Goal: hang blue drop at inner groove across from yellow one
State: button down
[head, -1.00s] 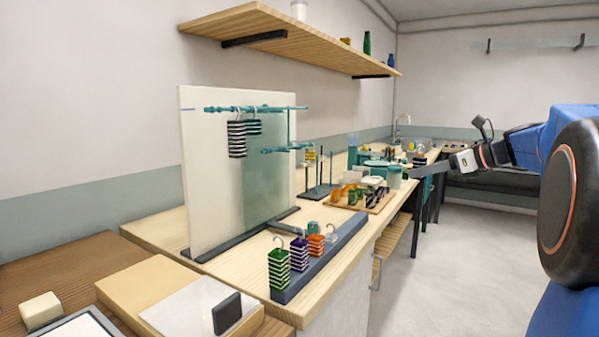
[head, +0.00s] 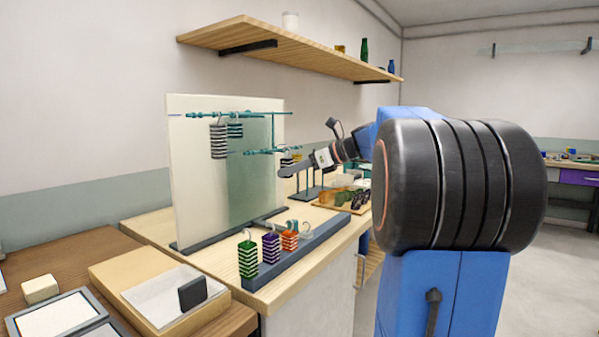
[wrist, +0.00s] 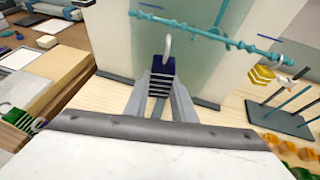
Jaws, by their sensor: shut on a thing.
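My gripper (wrist: 160,98) is shut on the dark blue, white-striped drop (wrist: 162,68), whose pale hook points up. In the head view my gripper (head: 291,171) is in front of the panel's right side, and the drop cannot be made out. The teal lower rod (wrist: 205,33) runs beyond the drop in the wrist view; hook and rod look apart. The yellow drop (wrist: 262,76) hangs near this rod's right end. In the head view the lower rod (head: 258,152) sits below the upper rod (head: 205,114).
A black-and-white drop (head: 218,142) and a teal-striped drop (head: 235,130) hang from the upper rod, before the pale panel (head: 195,185). Green (head: 248,260), purple (head: 270,247) and orange (head: 289,240) drops stand on a grey rack. A peg stand (wrist: 280,120) lies right of the panel.

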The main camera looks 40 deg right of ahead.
jog(key=w+a, duration=0.3)
jog(key=w, duration=0.5)
jog(key=shift+w, duration=0.3)
dwell(0.5)
jog(key=shift+f, duration=0.55)
dwell(0.7)
jog(key=c, duration=1.4)
grip_release()
jog(key=shift+s+d, duration=0.1)
jog(key=shift+d, duration=0.05)
jog(key=v, duration=1.7)
jog(key=shift+s, duration=0.15)
